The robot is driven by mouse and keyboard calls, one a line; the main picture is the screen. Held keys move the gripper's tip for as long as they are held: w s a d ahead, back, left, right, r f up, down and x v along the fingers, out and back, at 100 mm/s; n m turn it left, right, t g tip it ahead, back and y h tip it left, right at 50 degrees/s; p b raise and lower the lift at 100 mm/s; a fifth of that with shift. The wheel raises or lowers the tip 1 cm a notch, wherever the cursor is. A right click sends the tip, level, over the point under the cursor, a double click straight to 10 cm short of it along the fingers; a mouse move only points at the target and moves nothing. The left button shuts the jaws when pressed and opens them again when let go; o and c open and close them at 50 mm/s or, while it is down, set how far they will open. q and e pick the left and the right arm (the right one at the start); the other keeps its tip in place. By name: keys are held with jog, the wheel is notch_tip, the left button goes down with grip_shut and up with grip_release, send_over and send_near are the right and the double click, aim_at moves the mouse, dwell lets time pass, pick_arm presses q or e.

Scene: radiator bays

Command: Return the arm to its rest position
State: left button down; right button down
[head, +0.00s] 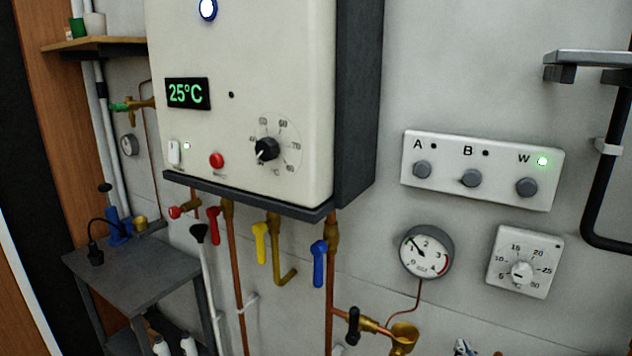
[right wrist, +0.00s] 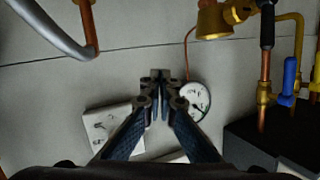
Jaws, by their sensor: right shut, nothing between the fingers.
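My right gripper (right wrist: 160,76) is shut and empty in the right wrist view, its two fingers together in front of the grey wall. In the head view only a small part of this gripper (head: 464,347) shows at the bottom edge, below the pressure gauge (head: 427,252) and right of the brass valve fitting (head: 403,336). In the wrist view the gauge (right wrist: 195,97) and the dial thermostat (right wrist: 103,125) appear behind the fingers. I cannot tell any contact with the wall or pipes. My left gripper is not in view.
The boiler (head: 240,90) reads 25°C, with coloured valve levers below. A switch panel (head: 482,168) has its W light lit green. A black pipe (head: 606,170) runs at the right. A dark side table (head: 140,268) stands at the left.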

jog(key=s+a+f+n+g+y, duration=0.1)
jog(key=s+a+f+n+g, duration=0.2)
jog(key=s+f, duration=0.45)
jog(key=s+a+f+n+g+y, duration=0.1)
jog(key=s+a+f+g, duration=0.3)
jog(key=s, duration=0.7)
jog(key=s+a+f+n+g+y, duration=0.15)
jog(key=s+f+g, duration=0.25)
jog(key=s+f, duration=0.45)
notch_tip(320, 180, down, 28)
jog(key=s+g+b, duration=0.2)
jog(key=b, duration=0.1)
jog(key=s+d+f+g+b, duration=0.1)
jog(key=s+d+f+b, duration=0.2)
jog(key=s+f, duration=1.4)
notch_tip(320, 180, down, 3)
jog(key=shift+s+r+n+h, duration=0.1)
jog(key=shift+s+n+h, duration=0.15)
jog(key=shift+n+h, duration=0.2)
